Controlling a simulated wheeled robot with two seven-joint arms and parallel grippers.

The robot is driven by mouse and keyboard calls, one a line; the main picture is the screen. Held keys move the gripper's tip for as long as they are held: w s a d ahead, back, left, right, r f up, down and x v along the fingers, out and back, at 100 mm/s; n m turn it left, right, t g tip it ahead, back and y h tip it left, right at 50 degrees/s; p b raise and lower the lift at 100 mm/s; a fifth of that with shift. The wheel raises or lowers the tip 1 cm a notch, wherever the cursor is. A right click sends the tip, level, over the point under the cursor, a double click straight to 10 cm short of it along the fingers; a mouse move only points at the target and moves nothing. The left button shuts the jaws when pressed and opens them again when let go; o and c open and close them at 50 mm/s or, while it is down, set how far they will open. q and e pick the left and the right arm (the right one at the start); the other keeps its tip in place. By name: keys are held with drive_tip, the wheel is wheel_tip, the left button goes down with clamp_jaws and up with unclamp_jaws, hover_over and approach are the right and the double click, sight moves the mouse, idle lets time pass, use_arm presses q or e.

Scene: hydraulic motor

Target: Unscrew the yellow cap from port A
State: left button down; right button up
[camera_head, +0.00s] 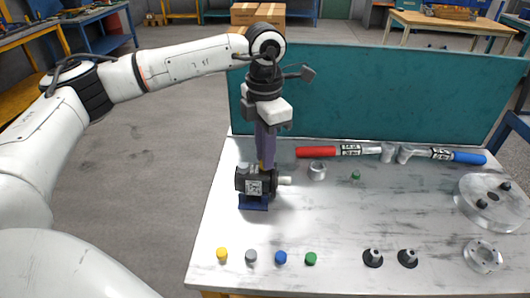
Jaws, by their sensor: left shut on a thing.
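The dark hydraulic motor (257,184) stands on a blue base (253,203) at the left of the table, with a light shaft (285,181) pointing right. My left gripper (264,158) comes straight down over the motor's top. Its fingers are shut at the top of the motor, where a sliver of yellow shows, apparently the yellow cap. The fingers hide most of it, and I cannot tell whether it is still seated in the port. Port letters are too small to read. My right gripper is not in view.
A loose yellow cap (221,253), grey cap (251,256), blue cap (281,257) and green cap (311,258) line the front. A metal cylinder (317,170), a red-handled tool (316,152) and a blue-handled tool (468,157) lie behind. A teal panel (400,95) closes the back.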

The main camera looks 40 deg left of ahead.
use_arm(q)
drive_tip(key=shift+s+f, duration=0.15)
drive_tip(key=shift+f, duration=0.2)
drive_tip(key=shift+n, duration=1.2)
drive_tip(key=c, duration=1.9)
unclamp_jaws()
drive_tip(key=shift+o, duration=0.2)
drive_tip(key=shift+s+d, duration=0.1)
drive_tip(key=shift+d, duration=0.1)
drive_tip(key=m, duration=0.5)
drive_tip(key=shift+d+m, duration=0.2)
drive_tip(key=shift+m, duration=0.1)
drive_tip(key=m, duration=0.4)
drive_tip(key=shift+a+m, duration=0.2)
drive_tip(key=shift+m, duration=0.2)
drive_tip(key=shift+r, duration=0.1)
